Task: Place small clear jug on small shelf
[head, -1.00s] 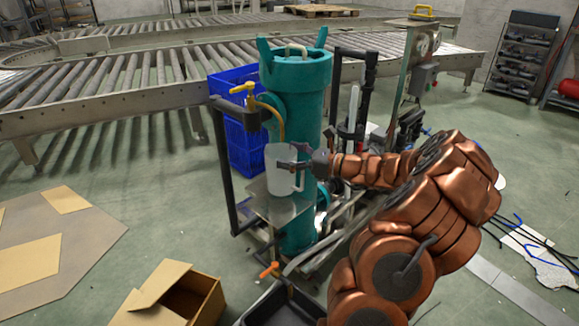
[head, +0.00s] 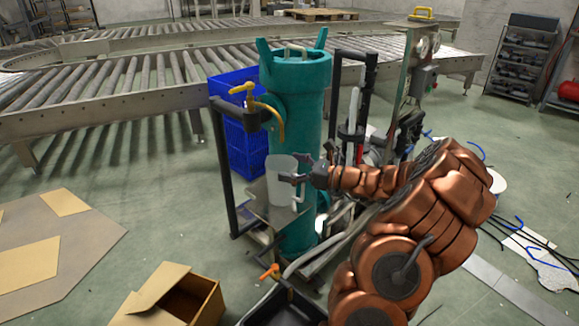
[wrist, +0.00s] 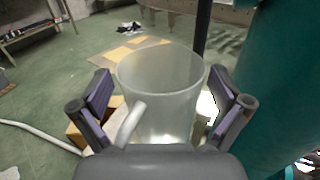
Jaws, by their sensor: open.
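The small clear jug (head: 281,182) stands upright on or just above the small shelf (head: 262,208), in front of the teal cylinder, below the yellow tap. In the wrist view the jug (wrist: 160,90) is between the spread fingers, its handle toward my wrist. My gripper (head: 297,178) is at the handle side of the jug. In the wrist view my gripper (wrist: 168,105) is open, with a gap between each finger and the jug. Whether the jug's base touches the shelf is hard to tell.
The teal cylinder (head: 298,110) stands close behind the jug, with the yellow tap (head: 262,105) above. A dark metal post (head: 222,165) is left of the shelf. A blue crate (head: 240,125) is behind. An open cardboard box (head: 180,298) lies on the floor in front.

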